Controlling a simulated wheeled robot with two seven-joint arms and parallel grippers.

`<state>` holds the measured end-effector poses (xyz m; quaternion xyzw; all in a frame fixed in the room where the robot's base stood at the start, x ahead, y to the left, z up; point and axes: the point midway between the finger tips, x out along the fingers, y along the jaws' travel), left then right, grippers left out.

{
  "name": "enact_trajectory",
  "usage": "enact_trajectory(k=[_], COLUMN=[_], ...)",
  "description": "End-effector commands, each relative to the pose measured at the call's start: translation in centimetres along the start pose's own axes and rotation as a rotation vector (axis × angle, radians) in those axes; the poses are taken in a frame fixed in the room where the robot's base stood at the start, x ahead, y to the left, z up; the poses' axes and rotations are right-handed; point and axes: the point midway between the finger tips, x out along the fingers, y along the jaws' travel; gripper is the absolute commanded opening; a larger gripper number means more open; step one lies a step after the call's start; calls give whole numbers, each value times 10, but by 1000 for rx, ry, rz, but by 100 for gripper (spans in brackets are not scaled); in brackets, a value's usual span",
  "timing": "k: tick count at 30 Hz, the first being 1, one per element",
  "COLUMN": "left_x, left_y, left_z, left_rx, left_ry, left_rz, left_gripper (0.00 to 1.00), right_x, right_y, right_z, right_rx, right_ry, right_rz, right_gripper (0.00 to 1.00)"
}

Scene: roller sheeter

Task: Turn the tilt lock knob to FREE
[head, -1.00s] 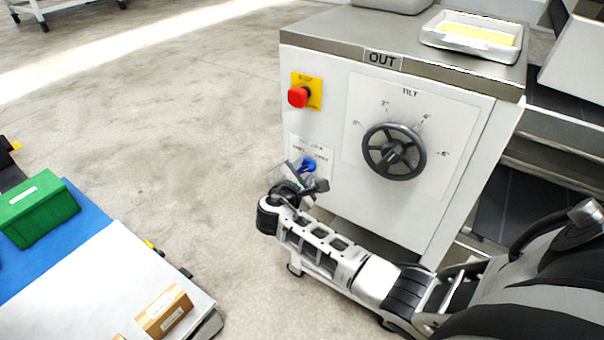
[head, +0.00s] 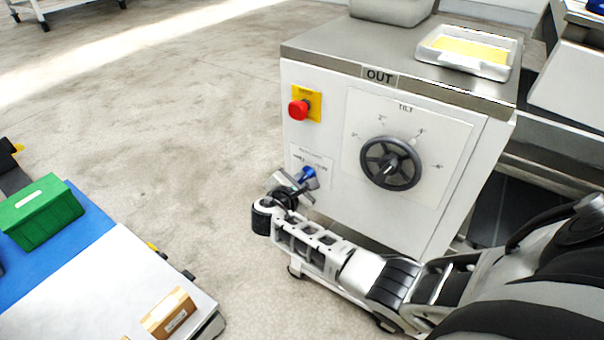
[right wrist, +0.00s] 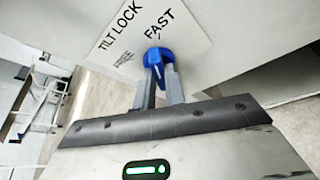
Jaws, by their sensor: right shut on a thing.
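The blue tilt lock knob (head: 307,174) is on the lower left of the machine's white front panel. It also shows in the right wrist view (right wrist: 158,57), in front of a white label reading TILT LOCK and FAST. My left gripper is not in view.
Above the knob is a red stop button (head: 298,110) on a yellow plate. A black tilt handwheel (head: 392,163) is to the right. A cart with a green crate (head: 40,212) and a cardboard box (head: 168,312) stands at lower left. The floor between is clear.

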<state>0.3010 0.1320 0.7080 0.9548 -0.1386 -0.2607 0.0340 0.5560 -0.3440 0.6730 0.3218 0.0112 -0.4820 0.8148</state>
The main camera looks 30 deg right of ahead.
Motion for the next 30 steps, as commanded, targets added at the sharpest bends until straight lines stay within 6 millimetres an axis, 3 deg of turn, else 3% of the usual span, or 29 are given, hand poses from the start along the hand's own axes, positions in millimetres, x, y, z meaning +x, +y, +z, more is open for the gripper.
enact_trajectory(k=[9,30], left_x=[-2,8], left_y=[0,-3], left_z=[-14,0], left_rx=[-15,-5], left_ry=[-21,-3], left_rz=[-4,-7], left_gripper=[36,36], right_x=[-2,2], right_y=[6,6], right_z=[2,-8], right_rx=[-279,-889], right_ry=[1,-1], right_rz=[-116,-369], right_gripper=[0,0])
